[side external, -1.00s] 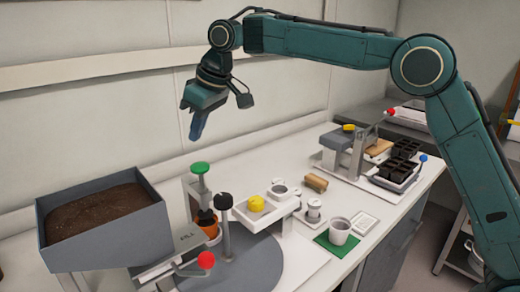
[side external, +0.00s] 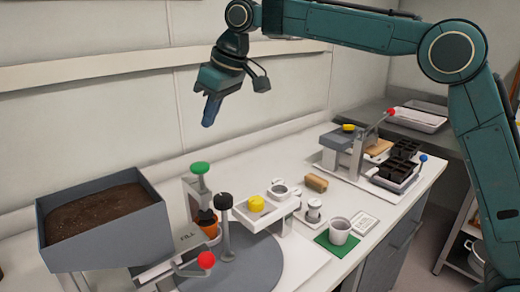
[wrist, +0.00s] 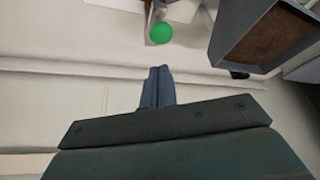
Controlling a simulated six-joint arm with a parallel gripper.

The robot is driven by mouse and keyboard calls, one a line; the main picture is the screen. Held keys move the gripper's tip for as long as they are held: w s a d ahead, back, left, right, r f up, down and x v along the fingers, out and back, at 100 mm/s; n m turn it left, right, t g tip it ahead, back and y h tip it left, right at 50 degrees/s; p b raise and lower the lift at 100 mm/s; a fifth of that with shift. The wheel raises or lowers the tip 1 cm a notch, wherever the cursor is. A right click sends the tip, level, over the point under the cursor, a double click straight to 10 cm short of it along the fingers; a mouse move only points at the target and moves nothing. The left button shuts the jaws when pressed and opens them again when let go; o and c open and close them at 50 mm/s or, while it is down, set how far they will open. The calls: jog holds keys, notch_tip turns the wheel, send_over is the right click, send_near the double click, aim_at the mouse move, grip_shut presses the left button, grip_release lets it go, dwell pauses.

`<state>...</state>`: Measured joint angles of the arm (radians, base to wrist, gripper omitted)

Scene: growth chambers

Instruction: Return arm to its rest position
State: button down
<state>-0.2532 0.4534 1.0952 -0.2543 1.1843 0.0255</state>
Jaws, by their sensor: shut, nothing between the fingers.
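My gripper (side external: 211,110) hangs in the air above the back of the white bench (side external: 262,160), in front of the wall. Its blue fingers are together with nothing between them, and they also show in the wrist view (wrist: 157,86). My teal arm reaches in from the right. No object touches the gripper.
Below stand a soil bin (side external: 160,222), a green-knobbed plunger (side external: 200,168), an orange pot (side external: 209,228), a red-knobbed lever (side external: 206,260) and a grey turntable (side external: 255,268). Further right are a white cup (side external: 339,232) on a green mat and a black seedling tray (side external: 398,165). The air around the gripper is clear.

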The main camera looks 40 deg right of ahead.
jog(key=s+d+r+m+t, duration=0.1)
jog(key=s+d+m, duration=0.1)
jog(key=s+d, duration=0.55)
jog(key=s+d+r+m, duration=0.1)
jog(key=s+d, duration=0.3)
jog(key=s, duration=0.7)
jog(key=s+d+f+m+h, duration=0.1)
jog(key=s+d+f, duration=0.2)
jog(key=s, duration=0.6)
jog(key=s+d+f+m+h, duration=0.1)
jog(key=s+d+f, duration=0.2)
jog(key=s+f, duration=0.4)
jog(key=shift+s+f+m+t, duration=0.25)
jog(key=shift+s+m+t, duration=0.05)
jog(key=shift+s, duration=0.95)
